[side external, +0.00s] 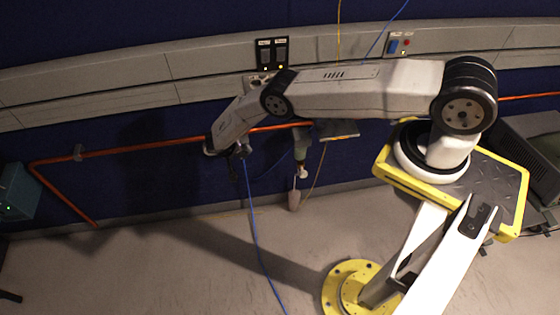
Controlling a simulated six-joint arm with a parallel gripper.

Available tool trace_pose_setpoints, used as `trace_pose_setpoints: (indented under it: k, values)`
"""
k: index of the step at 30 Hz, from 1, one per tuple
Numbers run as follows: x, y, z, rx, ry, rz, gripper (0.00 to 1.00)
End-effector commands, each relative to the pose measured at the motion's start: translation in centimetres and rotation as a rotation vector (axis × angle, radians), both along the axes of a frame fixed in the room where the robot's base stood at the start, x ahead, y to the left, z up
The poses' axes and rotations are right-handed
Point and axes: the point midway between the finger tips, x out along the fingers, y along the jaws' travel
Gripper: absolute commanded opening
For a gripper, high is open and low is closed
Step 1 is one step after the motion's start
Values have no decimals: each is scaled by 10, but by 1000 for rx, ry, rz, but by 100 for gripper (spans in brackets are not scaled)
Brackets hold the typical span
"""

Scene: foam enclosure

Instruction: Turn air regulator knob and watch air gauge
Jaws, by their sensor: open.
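My gripper (238,168) is small and dark at the end of the arm, in front of the blue wall and just below the orange pipe. It is open, with nothing seen between its fingers. A grey-green fitting (301,150) with a pale lower part hangs below the pipe, to the right of my gripper and apart from it in the picture. I cannot tell whether this is the air regulator. No knob or gauge face can be made out; my arm covers part of the wall there.
An orange pipe (150,146) runs along the wall. A black switch panel (272,53) and a panel with blue and red parts (398,45) sit above. A blue cable (250,225) hangs to the floor. A teal box (17,192) stands far left.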

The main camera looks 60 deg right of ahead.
Motion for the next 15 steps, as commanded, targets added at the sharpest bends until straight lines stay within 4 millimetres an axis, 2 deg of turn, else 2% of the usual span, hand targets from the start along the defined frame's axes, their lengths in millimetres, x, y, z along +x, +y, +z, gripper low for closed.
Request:
trace_pose_setpoints:
  k: [15]
  values:
    - [0, 24, 41, -1, -2, 1, 92]
